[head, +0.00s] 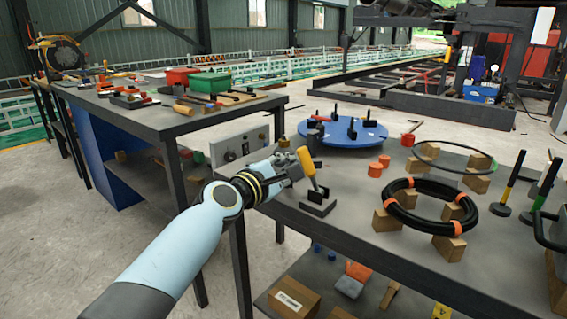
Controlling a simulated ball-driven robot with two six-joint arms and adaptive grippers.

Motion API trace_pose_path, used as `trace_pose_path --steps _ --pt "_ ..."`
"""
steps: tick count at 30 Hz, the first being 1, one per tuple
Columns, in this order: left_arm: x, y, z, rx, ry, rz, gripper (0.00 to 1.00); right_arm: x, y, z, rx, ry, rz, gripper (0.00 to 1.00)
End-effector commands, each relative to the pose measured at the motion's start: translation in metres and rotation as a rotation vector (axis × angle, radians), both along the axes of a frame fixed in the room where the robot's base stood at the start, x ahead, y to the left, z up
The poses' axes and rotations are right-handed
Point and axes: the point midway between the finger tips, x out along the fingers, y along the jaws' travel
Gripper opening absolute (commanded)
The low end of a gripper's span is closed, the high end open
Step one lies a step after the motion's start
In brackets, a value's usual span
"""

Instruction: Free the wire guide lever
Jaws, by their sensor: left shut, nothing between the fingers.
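A lever with a yellow handle (306,160) stands tilted on a small black base (318,206) near the front left edge of the right table; I take it for the wire guide lever. My left gripper (294,171) reaches in from the left, just beside the lever's handle. Its fingers are shut with nothing between them. Whether the fingertips touch the handle I cannot tell. The gripper partly covers the space behind the lever. My right gripper does not show.
A blue round plate (343,135) with black holders stands behind the lever. A black coil with orange ties (430,206) rests on wooden blocks to the right. A grey control box (240,148) stands behind my gripper. A tool table (150,117) is at left.

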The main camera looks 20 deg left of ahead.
Motion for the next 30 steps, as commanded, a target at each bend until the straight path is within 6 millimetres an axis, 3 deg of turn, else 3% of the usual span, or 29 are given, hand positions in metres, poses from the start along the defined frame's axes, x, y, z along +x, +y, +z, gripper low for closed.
trace_pose_path --steps 30 --pt "-0.0027 -0.0072 0.0077 0.122 -0.045 -0.001 0.00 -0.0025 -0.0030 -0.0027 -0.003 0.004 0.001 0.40"
